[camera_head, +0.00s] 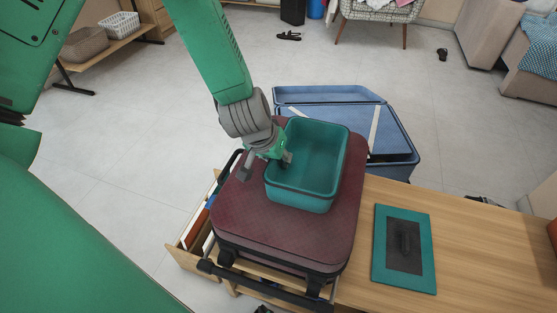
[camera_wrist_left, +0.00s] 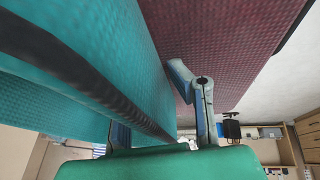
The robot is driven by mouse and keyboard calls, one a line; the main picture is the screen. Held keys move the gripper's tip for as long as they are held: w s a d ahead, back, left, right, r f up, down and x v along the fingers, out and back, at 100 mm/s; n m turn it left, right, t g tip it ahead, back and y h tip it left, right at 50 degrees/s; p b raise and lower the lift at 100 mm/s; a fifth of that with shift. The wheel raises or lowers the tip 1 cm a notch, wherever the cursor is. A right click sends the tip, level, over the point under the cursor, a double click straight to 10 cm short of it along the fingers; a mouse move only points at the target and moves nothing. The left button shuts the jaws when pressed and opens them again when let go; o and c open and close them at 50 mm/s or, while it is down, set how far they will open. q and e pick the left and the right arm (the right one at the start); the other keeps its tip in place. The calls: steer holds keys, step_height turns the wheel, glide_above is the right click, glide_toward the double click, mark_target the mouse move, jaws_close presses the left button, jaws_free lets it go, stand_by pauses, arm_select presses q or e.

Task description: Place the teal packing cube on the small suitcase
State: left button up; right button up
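The teal packing cube (camera_head: 302,198) is an open-topped, empty-looking box. It sits upright on the maroon small suitcase (camera_head: 240,215), towards its upper right part. My left gripper (camera_head: 286,158) is at the cube's left wall, near the upper left of the rim. In the left wrist view, the cube's teal wall with its dark rim strip (camera_wrist_left: 90,85) runs between the fingers. The suitcase's maroon top (camera_wrist_left: 225,45) shows beyond. My right gripper is not in view.
A wooden table (camera_head: 470,260) holds a teal flat panel with a dark centre (camera_head: 425,235) right of the suitcase. An open blue suitcase (camera_head: 395,145) stands behind. An open drawer (camera_head: 185,250) juts out at the left. The floor at left is clear.

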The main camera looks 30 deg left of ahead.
arm_select(q)
steer(key=shift+d+r, duration=0.25)
steer(key=shift+d, duration=0.65)
steer(key=shift+s+a+r, duration=0.1)
steer(key=shift+a+r, duration=0.2)
steer(key=v, duration=0.1)
steer(key=p+v, duration=0.1)
steer(key=v, duration=0.1)
steer(key=p+v, duration=0.1)
steer(key=shift+s+a+r, duration=0.1)
steer(key=shift+a+r, duration=0.3)
steer(key=p+v, duration=0.1)
steer(key=v, duration=0.3)
steer(key=d+p+v, duration=0.1)
steer(key=v, duration=0.1)
steer(key=shift+s+d+r+p, duration=0.1)
steer(key=shift+r+p, duration=0.05)
steer(key=shift+p, duration=0.2)
steer(key=shift+a, duration=0.45)
arm_select(e)
steer(key=r, duration=0.4)
steer(key=shift+d+r, duration=0.25)
arm_select(q)
steer(key=shift+d, duration=0.1)
